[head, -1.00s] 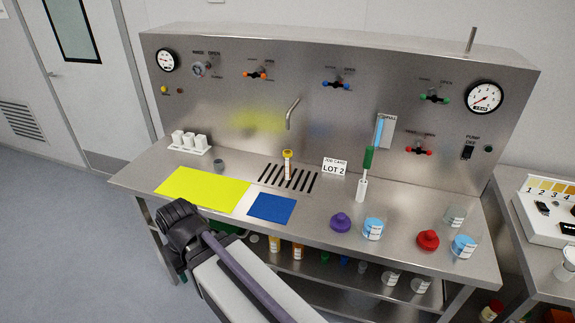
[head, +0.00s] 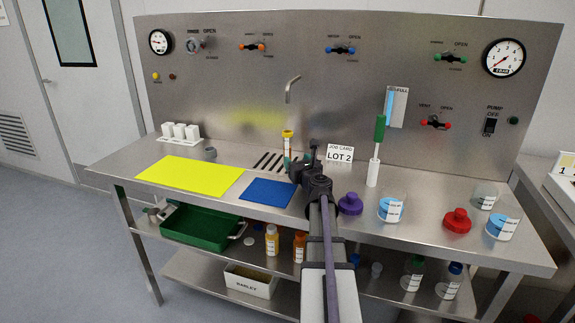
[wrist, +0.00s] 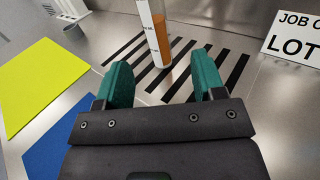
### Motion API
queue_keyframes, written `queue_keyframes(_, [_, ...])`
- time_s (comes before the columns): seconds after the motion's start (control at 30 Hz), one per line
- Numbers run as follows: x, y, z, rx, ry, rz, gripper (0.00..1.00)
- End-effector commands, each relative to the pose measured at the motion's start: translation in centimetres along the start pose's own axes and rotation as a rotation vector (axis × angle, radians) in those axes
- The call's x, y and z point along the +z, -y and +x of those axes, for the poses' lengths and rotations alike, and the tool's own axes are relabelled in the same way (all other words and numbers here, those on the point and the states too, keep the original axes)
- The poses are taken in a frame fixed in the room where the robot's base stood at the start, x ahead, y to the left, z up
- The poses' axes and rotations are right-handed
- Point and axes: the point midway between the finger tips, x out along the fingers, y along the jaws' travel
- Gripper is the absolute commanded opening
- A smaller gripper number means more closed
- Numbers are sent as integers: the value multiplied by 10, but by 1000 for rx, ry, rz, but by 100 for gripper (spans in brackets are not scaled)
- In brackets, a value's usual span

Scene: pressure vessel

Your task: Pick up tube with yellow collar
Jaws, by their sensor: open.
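The tube with the yellow collar (head: 288,143) stands upright over the slotted drain area of the steel bench, left of the job card. In the wrist view, the lower part of the tube (wrist: 155,38) shows with orange-brown liquid inside, and its collar is out of frame. My gripper (wrist: 163,80) is open and empty, with a green finger on each side. The tube is ahead of the fingertips, roughly between them in the wrist view, and they appear apart from it. In the head view my gripper (head: 298,160) is just right of the tube, partly hidden by my arm.
The LOT 2 card (head: 339,154) stands to the right. A white holder with a green-handled item (head: 374,171) is farther right. Yellow (head: 189,174) and blue (head: 267,192) mats lie flat at the front left. A bent spout (head: 292,86) projects above the tube.

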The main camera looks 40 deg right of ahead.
Motion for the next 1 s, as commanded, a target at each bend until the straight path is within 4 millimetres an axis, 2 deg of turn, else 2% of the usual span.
queue_keyframes(0.13, [3,-1,8,3,0,-1,63])
queue_keyframes(0.3, [3,-2,43,7,-1,-3,63])
queue_keyframes(0.4, [2,-2,56,5,-1,-4,63])
queue_keyframes(0.57, [2,-3,60,6,-1,-5,63])
queue_keyframes(0.8, [-1,-4,103,8,-1,-6,63])
queue_keyframes(1.0, [-1,-4,108,6,-1,-6,63])
